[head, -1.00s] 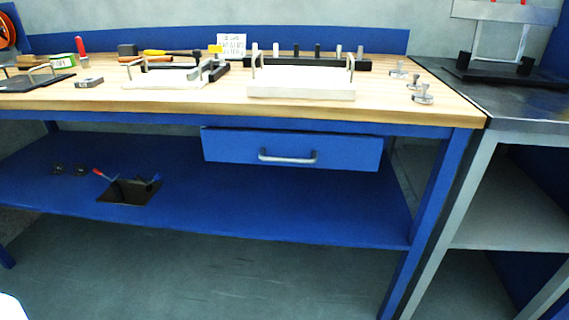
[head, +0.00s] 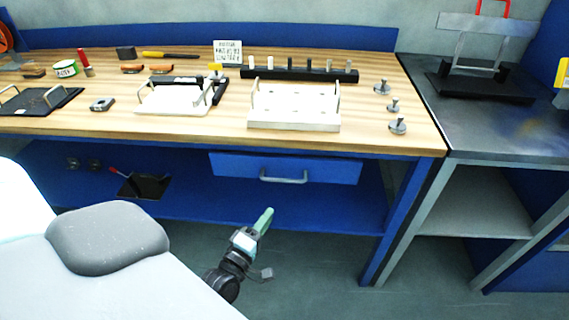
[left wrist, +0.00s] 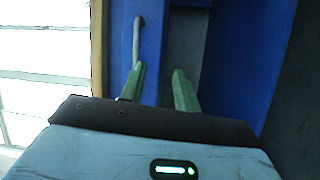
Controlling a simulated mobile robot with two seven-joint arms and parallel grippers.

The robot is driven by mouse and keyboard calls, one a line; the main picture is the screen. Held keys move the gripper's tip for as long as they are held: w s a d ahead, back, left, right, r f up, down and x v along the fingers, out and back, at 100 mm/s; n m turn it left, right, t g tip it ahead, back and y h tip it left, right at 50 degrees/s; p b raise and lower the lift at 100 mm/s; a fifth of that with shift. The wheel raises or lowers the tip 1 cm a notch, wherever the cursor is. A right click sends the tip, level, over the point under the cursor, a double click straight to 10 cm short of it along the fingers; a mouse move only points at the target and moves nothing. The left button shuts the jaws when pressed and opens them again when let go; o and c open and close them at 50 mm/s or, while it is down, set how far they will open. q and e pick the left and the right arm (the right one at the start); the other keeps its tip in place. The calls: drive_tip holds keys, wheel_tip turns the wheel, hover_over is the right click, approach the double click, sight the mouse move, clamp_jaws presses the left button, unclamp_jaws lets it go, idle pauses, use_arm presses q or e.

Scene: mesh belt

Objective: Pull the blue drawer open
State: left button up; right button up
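The blue drawer (head: 335,170) hangs under the wooden tabletop, with a grey bar handle (head: 283,179) on its front. I see no clear gap around the drawer front. My left gripper (head: 266,216) is below and in front of the handle, apart from it. In the left wrist view, the two green fingers (left wrist: 159,76) are spread with nothing between them. The handle (left wrist: 137,42) lies ahead of the left finger there, on the blue drawer front (left wrist: 152,35). My right gripper is in neither view.
The wooden tabletop (head: 210,137) carries a white tray (head: 290,122) with handles, several pegs and tools. A blue shelf (head: 190,203) lies below the drawer. A grey metal table (head: 500,120) stands at the right. The floor in front is clear.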

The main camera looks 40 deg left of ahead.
sight(281, 180)
use_arm(q)
drive_tip(key=shift+n+t+y, duration=0.4)
drive_tip(key=shift+n, duration=0.4)
drive_tip(key=r, duration=0.1)
drive_tip(key=w+r, duration=0.1)
drive_tip(key=w+a+r, duration=0.1)
drive_tip(key=r, duration=0.1)
drive_tip(key=shift+w+a+p, duration=0.1)
drive_tip(key=shift+w+p, duration=0.15)
drive_tip(key=shift+p, duration=0.15)
drive_tip(key=shift+r, duration=0.1)
drive_tip(key=shift+x, duration=3.9)
clamp_jaws()
